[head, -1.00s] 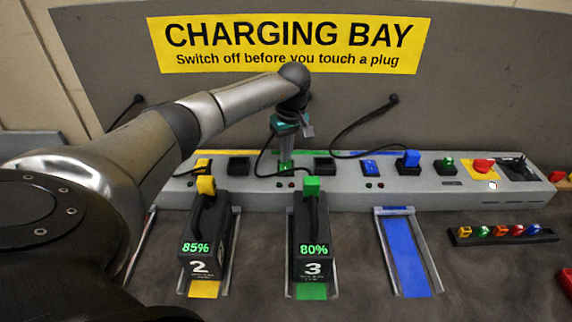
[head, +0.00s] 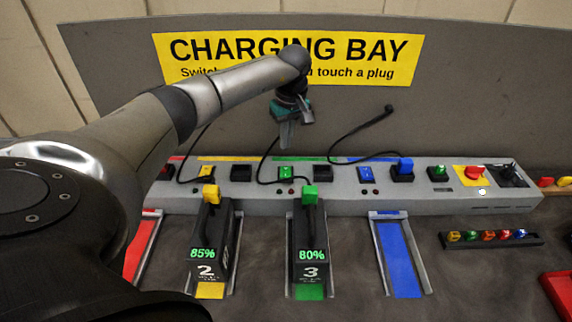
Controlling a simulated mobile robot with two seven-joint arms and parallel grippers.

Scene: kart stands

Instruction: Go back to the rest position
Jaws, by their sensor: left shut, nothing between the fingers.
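My left gripper (head: 285,134) is shut and empty. It hangs in the air in front of the back panel, above the grey charging rail (head: 340,203), apart from the plugs and switches. Battery 2 (head: 208,262), reading 85%, stands in the yellow lane with a yellow plug (head: 210,193) on top. Battery 3 (head: 310,258), reading 80%, stands in the green lane with a green plug (head: 310,193) on top. My right gripper is out of view.
A blue lane (head: 399,262) is empty; a red lane (head: 141,248) shows beside my left arm. A blue plug (head: 405,166) sits on the rail near a red button (head: 474,173). A rack of coloured pieces (head: 490,240) and a red tray (head: 560,297) lie at right.

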